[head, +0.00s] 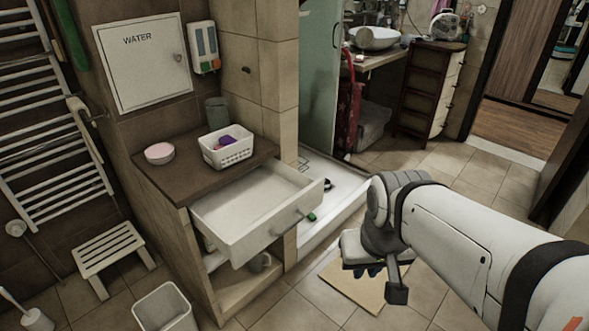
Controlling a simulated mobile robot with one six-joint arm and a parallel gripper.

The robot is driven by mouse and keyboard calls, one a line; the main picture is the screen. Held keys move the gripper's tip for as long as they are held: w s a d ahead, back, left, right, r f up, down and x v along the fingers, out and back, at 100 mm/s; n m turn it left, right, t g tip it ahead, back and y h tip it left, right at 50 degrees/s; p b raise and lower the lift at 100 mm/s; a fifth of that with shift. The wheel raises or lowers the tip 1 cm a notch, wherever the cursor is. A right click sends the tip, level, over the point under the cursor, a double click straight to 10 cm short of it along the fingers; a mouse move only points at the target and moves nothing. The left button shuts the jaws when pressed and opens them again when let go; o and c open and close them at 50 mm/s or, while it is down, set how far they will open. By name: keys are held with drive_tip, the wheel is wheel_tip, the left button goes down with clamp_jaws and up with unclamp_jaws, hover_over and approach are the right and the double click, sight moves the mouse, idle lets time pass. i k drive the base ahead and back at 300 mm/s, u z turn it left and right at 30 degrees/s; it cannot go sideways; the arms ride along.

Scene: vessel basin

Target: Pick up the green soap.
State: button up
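A small green piece (311,217), which looks like the green soap, shows low in the shower tray, just past the front right corner of the open drawer. The drawer's front hides part of the area around it. My gripper (376,279) hangs to the right of and nearer than the green piece, above the beige mat, clearly apart from it. Its fingers are seen from behind and above, so I cannot tell how far apart they are. A dark blue shape shows just under the gripper; I cannot tell what it is.
The open, seemingly empty drawer (250,212) juts out from the cabinet. A white basket (226,153) and a pink-topped bowl (160,153) stand on the countertop (190,181). A white shower tray (336,205) has a raised edge. Tiled floor (440,165) is clear at the back.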

sight(312, 217)
drive_tip(key=z, duration=0.4)
drive_tip(key=i, duration=0.65)
drive_tip(key=z, duration=0.5)
drive_tip(key=i, duration=1.65)
drive_tip(key=u, duration=0.75)
drive_tip(key=i, duration=0.7)
drive_tip(key=u, duration=0.45)
